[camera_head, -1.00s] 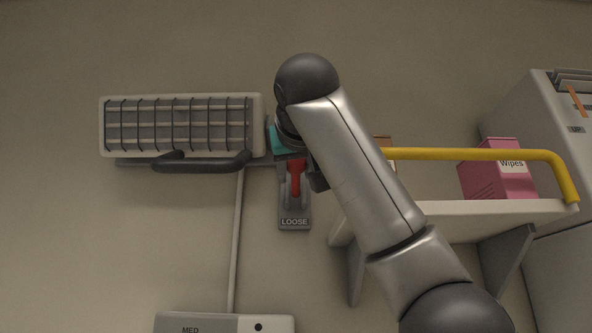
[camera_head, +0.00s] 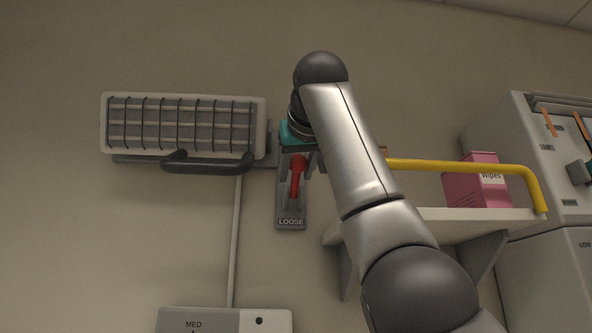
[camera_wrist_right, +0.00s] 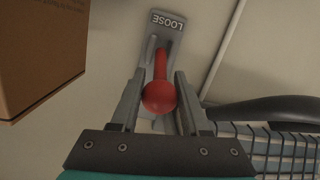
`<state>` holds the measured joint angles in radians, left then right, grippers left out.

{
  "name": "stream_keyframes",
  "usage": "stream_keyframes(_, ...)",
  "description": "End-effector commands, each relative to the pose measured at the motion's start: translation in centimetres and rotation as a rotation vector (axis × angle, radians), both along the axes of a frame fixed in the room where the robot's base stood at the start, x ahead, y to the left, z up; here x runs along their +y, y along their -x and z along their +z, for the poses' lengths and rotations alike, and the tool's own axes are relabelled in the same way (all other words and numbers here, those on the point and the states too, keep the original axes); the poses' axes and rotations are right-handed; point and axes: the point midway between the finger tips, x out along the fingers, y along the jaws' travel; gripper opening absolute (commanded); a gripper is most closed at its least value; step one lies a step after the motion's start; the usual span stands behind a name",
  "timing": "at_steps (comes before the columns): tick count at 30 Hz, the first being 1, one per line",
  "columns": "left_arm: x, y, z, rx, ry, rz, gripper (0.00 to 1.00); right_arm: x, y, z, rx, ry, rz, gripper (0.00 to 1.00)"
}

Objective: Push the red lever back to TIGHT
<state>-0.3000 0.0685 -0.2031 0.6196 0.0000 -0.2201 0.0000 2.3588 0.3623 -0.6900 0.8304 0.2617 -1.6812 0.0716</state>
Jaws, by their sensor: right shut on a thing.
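The red lever (camera_head: 295,185) is on a grey wall plate (camera_head: 291,212) marked LOOSE at its lower end. Its round knob is up and its stem runs down toward LOOSE. No TIGHT mark is visible; the plate's upper part is hidden by my gripper. My right gripper (camera_head: 298,168) comes from above, one finger on each side of the knob. In the right wrist view the red knob (camera_wrist_right: 159,97) sits between the two fingers (camera_wrist_right: 159,82), shut on it, with the stem reaching toward the LOOSE label (camera_wrist_right: 167,22). My left gripper is not in view.
A caged wall lamp (camera_head: 180,125) with a dark handle (camera_head: 205,166) is left of the plate. To the right are a yellow rail (camera_head: 450,166), a shelf (camera_head: 470,222) with a pink wipes box (camera_head: 480,188), and a white cabinet (camera_head: 560,150). A brown box (camera_wrist_right: 38,50) is close in the wrist view.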

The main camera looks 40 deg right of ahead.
Motion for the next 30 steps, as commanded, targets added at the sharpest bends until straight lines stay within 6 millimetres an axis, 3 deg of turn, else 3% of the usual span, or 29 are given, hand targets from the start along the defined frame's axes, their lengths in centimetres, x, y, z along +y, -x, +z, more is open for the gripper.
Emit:
stream_keyframes(5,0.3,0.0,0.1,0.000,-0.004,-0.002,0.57,0.0,0.2,0.4,-0.013,0.005,0.000,0.00)
stream_keyframes(6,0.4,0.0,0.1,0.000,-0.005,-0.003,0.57,0.0,0.2,0.4,-0.013,0.005,-0.001,0.47)
stream_keyframes(13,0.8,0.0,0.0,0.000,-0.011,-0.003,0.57,-0.1,0.1,0.3,-0.009,0.003,-0.002,0.72)
stream_keyframes(23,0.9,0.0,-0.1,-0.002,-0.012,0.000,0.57,0.1,0.3,0.2,-0.007,0.002,-0.001,0.75)
stream_keyframes(30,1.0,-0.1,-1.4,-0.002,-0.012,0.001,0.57,1.9,3.5,0.7,-0.011,0.004,0.002,0.75)
